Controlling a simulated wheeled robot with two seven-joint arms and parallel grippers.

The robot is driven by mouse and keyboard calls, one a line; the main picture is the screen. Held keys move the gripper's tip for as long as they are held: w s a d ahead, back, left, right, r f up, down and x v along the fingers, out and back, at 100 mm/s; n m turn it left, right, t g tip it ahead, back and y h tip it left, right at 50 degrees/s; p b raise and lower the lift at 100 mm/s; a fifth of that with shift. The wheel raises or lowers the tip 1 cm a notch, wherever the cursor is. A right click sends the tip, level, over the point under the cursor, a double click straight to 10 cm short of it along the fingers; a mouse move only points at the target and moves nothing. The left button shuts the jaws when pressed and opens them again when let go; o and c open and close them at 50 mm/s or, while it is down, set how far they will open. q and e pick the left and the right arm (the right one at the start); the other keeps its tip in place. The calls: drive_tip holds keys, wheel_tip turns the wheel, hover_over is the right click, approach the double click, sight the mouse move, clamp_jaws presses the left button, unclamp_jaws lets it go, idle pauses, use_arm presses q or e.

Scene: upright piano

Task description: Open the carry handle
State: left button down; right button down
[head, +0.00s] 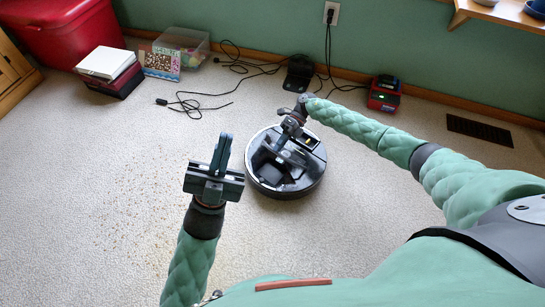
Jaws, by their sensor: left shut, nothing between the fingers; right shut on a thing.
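A round black robot vacuum (309,176) sits on the carpet near the middle of the head view. My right gripper (279,157) reaches down over its top and is shut on a dark part there, which looks like the carry handle. The gripper hides most of that part, so how far the handle is raised cannot be made out. My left gripper (222,153) is to the left of the vacuum, apart from it, with its fingers together, pointing away and holding nothing.
Behind the vacuum, a black dock (299,74) and a red charger (385,93) stand by the wall, with black cables (200,98) on the carpet. Boxes and a red bin (65,30) stand back left. Brown crumbs (130,200) lie left on otherwise open carpet.

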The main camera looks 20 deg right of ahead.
use_arm(q)
drive_tip(key=w+d+f+m+g+y, duration=0.25)
drive_tip(key=w+f, duration=0.25)
drive_tip(key=f, duration=0.6)
drive_tip(key=w+d+f+m+g+y, duration=0.2)
drive_tip(key=w+d+f+m+g, duration=0.15)
drive_tip(key=f, duration=0.85)
drive_tip(key=w+a+f+m+g+y, duration=0.1)
drive_tip(key=w+f+m+y, duration=0.15)
drive_tip(key=f, duration=0.75)
drive_tip(key=w+a+f+m+g+y, duration=0.1)
drive_tip(key=w+f+m+y, duration=0.2)
drive_tip(key=f, duration=0.8)
drive_tip(key=w+d+n, duration=0.1)
drive_tip(key=w+d, duration=0.8)
drive_tip(key=d, duration=0.2)
drive_tip(key=shift+w, duration=0.1)
